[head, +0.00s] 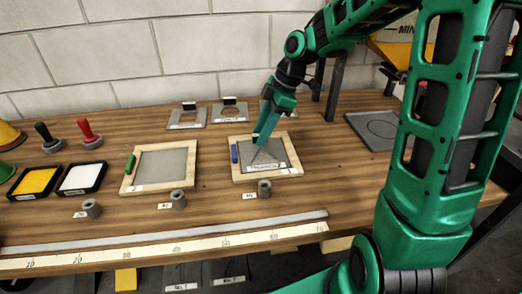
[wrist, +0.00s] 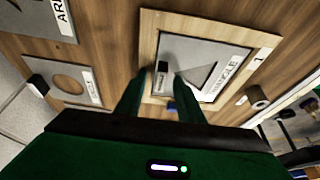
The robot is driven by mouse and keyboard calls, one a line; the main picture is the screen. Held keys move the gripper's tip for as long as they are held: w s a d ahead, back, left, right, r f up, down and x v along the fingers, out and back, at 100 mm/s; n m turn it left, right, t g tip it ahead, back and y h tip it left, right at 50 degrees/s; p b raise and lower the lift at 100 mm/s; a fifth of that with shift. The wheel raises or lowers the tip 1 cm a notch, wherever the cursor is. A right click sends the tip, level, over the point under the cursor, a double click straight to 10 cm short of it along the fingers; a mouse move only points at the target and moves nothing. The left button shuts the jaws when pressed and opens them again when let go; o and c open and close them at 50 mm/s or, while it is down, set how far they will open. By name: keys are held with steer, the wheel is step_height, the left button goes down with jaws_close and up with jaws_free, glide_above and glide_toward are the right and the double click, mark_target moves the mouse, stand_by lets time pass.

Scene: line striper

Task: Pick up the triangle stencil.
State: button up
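The triangle stencil (head: 272,150) is a grey plate with a label and a triangular cut-out. It lies in the right wooden frame (head: 240,175) on the bench. In the wrist view the triangle stencil (wrist: 200,52) shows its "TRIANGLE" label and a small upright handle (wrist: 161,76) with a dark top. My gripper (head: 257,140) is over the stencil in the head view. In the wrist view my gripper (wrist: 163,75) has its fingers apart, one on each side of the handle. I cannot tell whether either finger touches it.
A second wooden frame (head: 127,182) is to the left. More stencils stand behind, one a circle stencil (wrist: 70,88). A blue marker (head: 234,153) lies on the right frame's left edge. Ink pads, stamps (head: 89,133) and a ruler (head: 180,247) are on the bench.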

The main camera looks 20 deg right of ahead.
steer(key=shift+c, duration=0.3)
jaws_close()
steer(key=shift+r, duration=0.1)
